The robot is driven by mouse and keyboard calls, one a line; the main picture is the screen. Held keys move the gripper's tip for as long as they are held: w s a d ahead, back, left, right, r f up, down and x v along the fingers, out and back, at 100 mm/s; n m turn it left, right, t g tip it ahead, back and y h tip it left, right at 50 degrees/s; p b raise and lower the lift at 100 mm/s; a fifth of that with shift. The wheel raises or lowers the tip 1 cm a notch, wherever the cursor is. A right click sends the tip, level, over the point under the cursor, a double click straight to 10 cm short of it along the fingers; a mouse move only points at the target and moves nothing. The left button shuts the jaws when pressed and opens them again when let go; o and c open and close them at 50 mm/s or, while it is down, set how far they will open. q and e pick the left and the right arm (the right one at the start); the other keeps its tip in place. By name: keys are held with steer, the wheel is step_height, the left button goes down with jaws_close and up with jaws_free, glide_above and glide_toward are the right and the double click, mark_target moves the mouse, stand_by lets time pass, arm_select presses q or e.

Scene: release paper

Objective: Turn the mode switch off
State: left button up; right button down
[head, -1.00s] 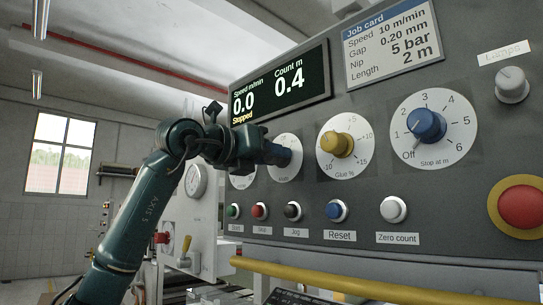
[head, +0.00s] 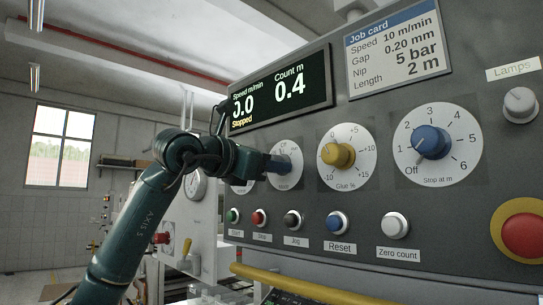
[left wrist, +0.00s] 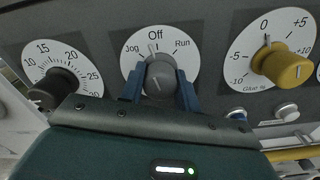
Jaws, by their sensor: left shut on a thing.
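The mode switch is a grey knob (left wrist: 163,78) on a round white dial (left wrist: 186,62) marked Jog, Off and Run, in the left wrist view. Its pointer points up, close to the Off mark at the top. My left gripper (left wrist: 160,90) is shut on the knob, with one blue finger on each side. In the head view my left gripper (head: 277,165) reaches the same dial (head: 290,152) from the left and hides the knob. The display (head: 280,92) reads "Stopped", speed 0.0 and count 0.4. My right gripper is not in view.
A yellow Glue % knob (left wrist: 282,66) stands close to the right of the switch, a black knob (left wrist: 55,88) to its left. Push buttons including Reset (head: 337,222) line the panel below. A red stop button (head: 522,235) and yellow rail (head: 300,284) lie farther off.

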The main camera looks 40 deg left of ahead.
arm_select(q)
steer(key=shift+m+p, duration=0.45)
steer(key=shift+m, duration=0.75)
steer(key=o, duration=1)
steer(key=shift+s, duration=0.1)
steer(key=s, duration=0.4)
steer(key=s+b, duration=0.1)
steer(key=s, duration=0.3)
steer(key=s+a, duration=0.1)
steer(key=s, duration=0.4)
steer(key=shift+b, duration=0.3)
